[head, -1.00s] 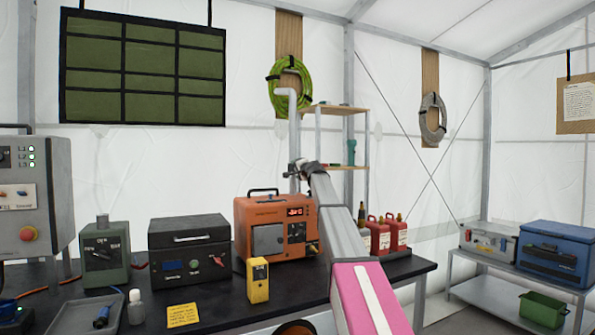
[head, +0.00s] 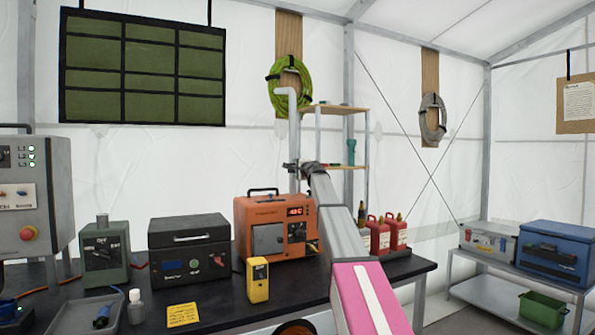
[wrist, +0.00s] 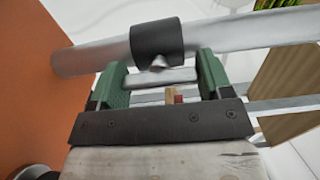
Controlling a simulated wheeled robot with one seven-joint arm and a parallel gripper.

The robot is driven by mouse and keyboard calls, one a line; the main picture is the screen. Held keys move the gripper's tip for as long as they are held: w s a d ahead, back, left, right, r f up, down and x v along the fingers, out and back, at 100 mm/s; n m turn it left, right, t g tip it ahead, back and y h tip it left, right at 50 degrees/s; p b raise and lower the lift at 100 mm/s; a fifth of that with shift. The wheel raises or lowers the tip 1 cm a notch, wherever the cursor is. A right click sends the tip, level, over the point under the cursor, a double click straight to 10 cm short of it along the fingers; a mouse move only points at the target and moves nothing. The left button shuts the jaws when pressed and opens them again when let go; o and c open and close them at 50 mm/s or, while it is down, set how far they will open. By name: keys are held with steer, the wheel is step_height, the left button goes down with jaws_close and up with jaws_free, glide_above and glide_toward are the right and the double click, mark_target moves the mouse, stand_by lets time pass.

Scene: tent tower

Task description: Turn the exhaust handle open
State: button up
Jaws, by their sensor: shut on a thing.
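The grey exhaust pipe (head: 293,130) rises behind the orange heater box (head: 270,227) and bends over at its top. In the wrist view the pipe (wrist: 235,37) runs across the top, with a black collar (wrist: 157,40) around it. A pale grey handle bar (wrist: 160,78) lies just below the collar, between the green fingers of my gripper (wrist: 162,78). The fingers are shut on this handle. In the head view my gripper (head: 302,167) is small and dark beside the pipe, and the handle is hard to make out there.
A wooden-topped shelf rack (head: 330,108) stands close behind the pipe. Red bottles (head: 385,235) stand right of my arm. A yellow meter (head: 257,280) and a dark box (head: 189,248) are on the black table (head: 290,292). A green hose coil (head: 290,85) hangs above.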

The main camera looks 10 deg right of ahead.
steer(key=o, duration=0.9)
steer(key=shift+s, duration=0.1)
steer(key=v, duration=1)
steer(key=shift+s+d, duration=0.15)
steer(key=shift+s, duration=0.15)
